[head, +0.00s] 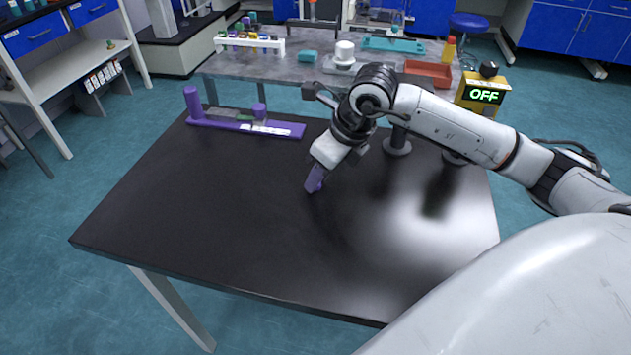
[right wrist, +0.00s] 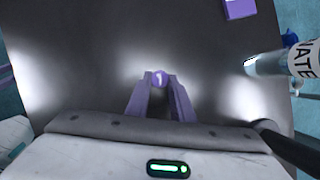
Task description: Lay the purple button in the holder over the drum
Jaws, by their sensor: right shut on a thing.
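My right gripper (head: 314,184) points down low over the dark table, with its purple fingers shut on the purple button (right wrist: 160,77). In the right wrist view the button shows as a small round piece at the fingertips of the gripper (right wrist: 161,85), above the table top. In the head view the fingers largely hide the button. I cannot make out the holder or the drum for certain; my right arm covers part of the table's right side. My left gripper is not in view.
A purple base (head: 215,124) with posts and a white strip lies at the table's (head: 230,220) back left. Grey round-footed stands (head: 397,148) and a yellow box reading OFF (head: 482,95) are behind my arm. A labelled cylinder (right wrist: 300,60) shows at right. The table's front and left are clear.

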